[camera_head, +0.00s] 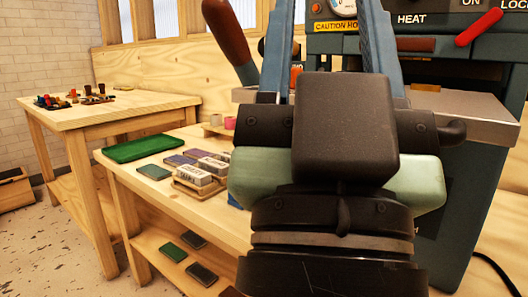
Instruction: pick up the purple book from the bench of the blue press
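The blue press (465,150) stands at the right, with "HEAT" and "CAUTION HOT" labels, behind my arm. Its wooden bench (135,185) runs to the left of it. A flat purple-grey slab (179,160), which looks like a book, lies on the bench among several similar slabs. I cannot tell for sure that it is the purple book. My dark wrist and pale green arm fill the middle of the picture and hide much of the bench and the press front.
A green tray (140,149) lies on the bench's far left. A wooden holder (200,188) with pale blocks stands near the slabs. Dark books (202,274) lie on the lower shelf. A second wooden table (75,118) with small items stands at the back left. Floor shows at the left.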

